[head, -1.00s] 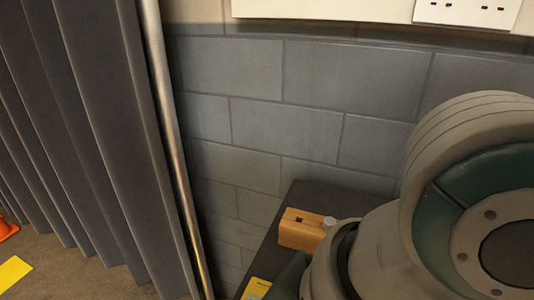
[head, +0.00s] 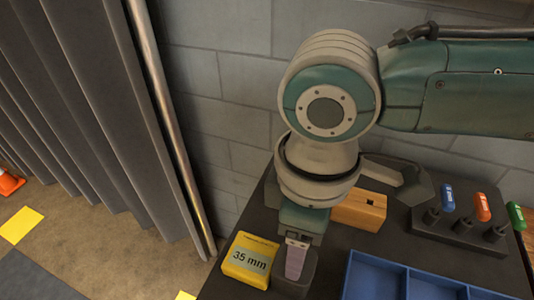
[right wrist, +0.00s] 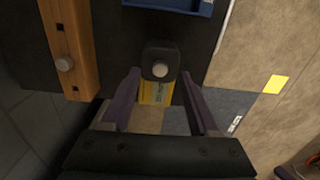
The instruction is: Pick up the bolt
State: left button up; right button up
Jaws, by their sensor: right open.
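A round grey bolt head (right wrist: 160,69) sits in a small dark block (right wrist: 158,50) in the right wrist view. My right gripper (right wrist: 160,76) is open, with its two purple fingers on either side of the block's near end, apart from it. In the head view my right gripper (head: 296,256) points down over the bench beside the yellow 35 mm box; the bolt head is hidden there. A second round grey head (right wrist: 64,64) shows on the wooden block (right wrist: 70,30), to the left in the wrist view. My left gripper is not in view.
The yellow box (head: 250,259) stands at the bench's left edge. The wooden block (head: 358,209) is behind the gripper. A blue tray (head: 375,277) and a dark rack (head: 455,232) with coloured-handled tools are to the right. A block wall and grey curtain (head: 95,100) bound the space.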

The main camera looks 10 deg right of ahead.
notch_tip(320, 180, down, 3)
jog(key=shift+r, duration=0.1)
grip_shut()
dwell(0.5)
